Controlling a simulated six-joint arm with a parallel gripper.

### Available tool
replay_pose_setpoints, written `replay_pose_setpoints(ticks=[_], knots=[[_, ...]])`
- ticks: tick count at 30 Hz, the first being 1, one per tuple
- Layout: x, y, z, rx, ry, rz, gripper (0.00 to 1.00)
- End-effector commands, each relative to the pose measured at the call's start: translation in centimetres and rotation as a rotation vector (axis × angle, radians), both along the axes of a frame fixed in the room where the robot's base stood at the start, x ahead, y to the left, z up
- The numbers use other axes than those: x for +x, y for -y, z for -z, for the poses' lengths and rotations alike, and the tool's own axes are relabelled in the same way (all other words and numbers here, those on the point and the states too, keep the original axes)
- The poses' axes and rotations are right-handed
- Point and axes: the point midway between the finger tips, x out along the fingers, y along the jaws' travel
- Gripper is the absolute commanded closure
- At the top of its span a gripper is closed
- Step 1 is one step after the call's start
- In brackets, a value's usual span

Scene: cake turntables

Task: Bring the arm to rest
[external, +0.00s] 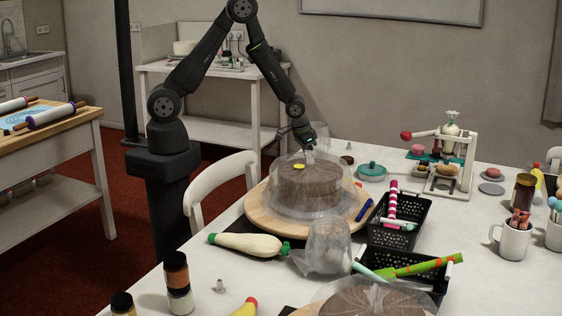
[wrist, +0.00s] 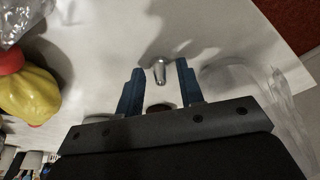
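My gripper (external: 306,143) hangs from the bent arm near the far side of a plastic-covered brown cake (external: 309,188); I cannot tell whether it touches the cover. In the wrist view my gripper (wrist: 160,68) has its two blue fingers spread apart, with no object held between them. A small metal piping nozzle (wrist: 159,71) appears beyond the fingertips, on the white table (wrist: 95,70). A dark round thing (wrist: 160,107) shows partly between the fingers, nearer the palm.
The cake sits on a wooden turntable (external: 258,213). Black baskets (external: 408,236), a teal-lidded dish (external: 372,170), a piping bag (external: 247,244) and a white stand (external: 447,178) crowd the table. A white chair (external: 220,183) stands near my base. A yellow bottle (wrist: 28,95) shows at wrist-view left.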

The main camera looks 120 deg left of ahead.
Motion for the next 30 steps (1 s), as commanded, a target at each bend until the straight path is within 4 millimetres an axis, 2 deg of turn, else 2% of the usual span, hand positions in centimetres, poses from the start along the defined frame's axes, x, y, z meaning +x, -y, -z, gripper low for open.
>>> replay_pose_setpoints(ticks=[1,7,27,30], knots=[[0.2,-0.2,-1.4,0.007,0.01,0.0,0.66],[0.2,0.3,-4.5,0.005,0.008,0.002,0.66],[0.8,12.0,-11.3,0.005,0.007,0.006,0.66],[0.8,11.6,-13.2,0.005,0.01,-0.002,0.66]])
